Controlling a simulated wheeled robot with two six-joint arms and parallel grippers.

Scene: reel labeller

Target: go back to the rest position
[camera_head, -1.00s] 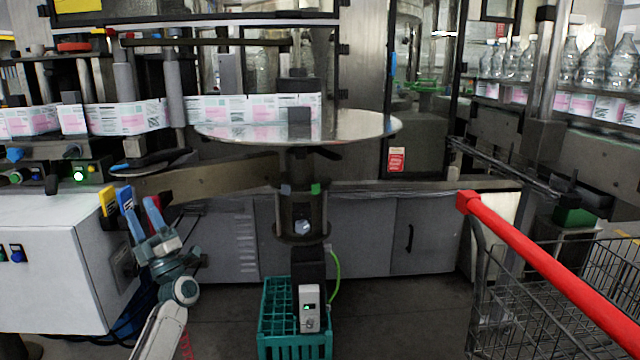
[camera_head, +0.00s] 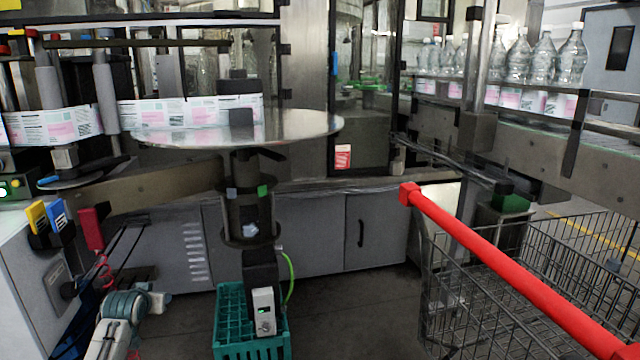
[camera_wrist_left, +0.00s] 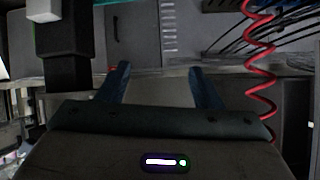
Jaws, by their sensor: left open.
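My left gripper (camera_wrist_left: 158,84) is open and empty in the left wrist view. Its two dark blue fingers stand well apart, with grey floor and cabinet surfaces beyond them. In the head view my left arm (camera_head: 122,318) is low at the bottom left, between the white cabinet and the green crate. Its fingers cannot be made out there. My right gripper is not in view.
A red coiled cord (camera_wrist_left: 258,62) hangs close to the right finger. A white cabinet (camera_head: 22,285) stands left of my arm, a green crate (camera_head: 228,318) right of it. A round steel table (camera_head: 300,127) is ahead. A wire trolley (camera_head: 465,295) with a red handle (camera_head: 510,265) stands right.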

